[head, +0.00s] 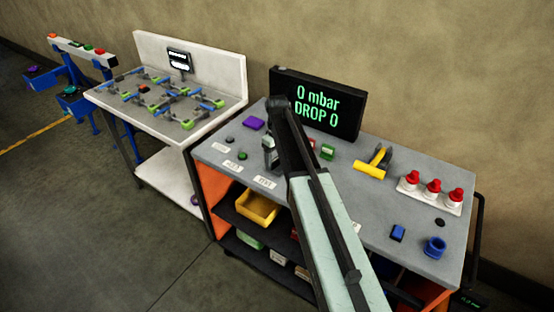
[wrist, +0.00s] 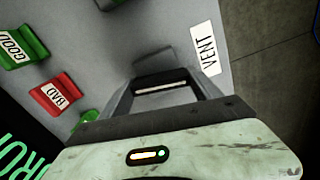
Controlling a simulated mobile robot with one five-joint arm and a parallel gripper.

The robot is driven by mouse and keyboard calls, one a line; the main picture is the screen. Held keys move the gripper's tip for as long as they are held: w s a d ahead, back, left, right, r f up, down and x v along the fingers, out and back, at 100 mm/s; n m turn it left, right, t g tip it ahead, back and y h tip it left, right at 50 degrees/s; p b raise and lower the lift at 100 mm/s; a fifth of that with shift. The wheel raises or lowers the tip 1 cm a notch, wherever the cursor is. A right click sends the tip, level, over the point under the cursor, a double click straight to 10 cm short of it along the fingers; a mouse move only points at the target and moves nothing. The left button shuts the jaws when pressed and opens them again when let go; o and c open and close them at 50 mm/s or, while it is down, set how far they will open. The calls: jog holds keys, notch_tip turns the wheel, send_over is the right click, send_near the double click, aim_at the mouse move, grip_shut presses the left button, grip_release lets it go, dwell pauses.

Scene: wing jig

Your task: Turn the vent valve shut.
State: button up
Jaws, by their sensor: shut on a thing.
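My gripper (head: 270,158) is low over the left part of the grey workbench (head: 345,190), near its front edge. In the wrist view my gripper (wrist: 160,88) points down at the bench top beside a white label reading VENT (wrist: 206,48). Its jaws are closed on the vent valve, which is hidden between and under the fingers. How far the valve is turned cannot be seen. The black display (head: 318,105) behind reads "0 mbar" and "DROP 0" in green.
Green GOOD (wrist: 22,47) and red BAD (wrist: 58,95) blocks stand near the gripper. A purple block (head: 254,123), yellow-handled tool (head: 374,163), red-topped parts (head: 432,186) and a blue cup (head: 434,247) are on the bench. A white table (head: 190,120) stands left.

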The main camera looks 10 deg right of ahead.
aim_at(277, 158)
jog(key=m, duration=1.2)
jog(key=shift+m, duration=1.8)
jog(key=o, duration=1.4)
notch_tip(277, 158, up, 8)
jog(key=p, duration=0.8)
jog(key=shift+f, duration=0.1)
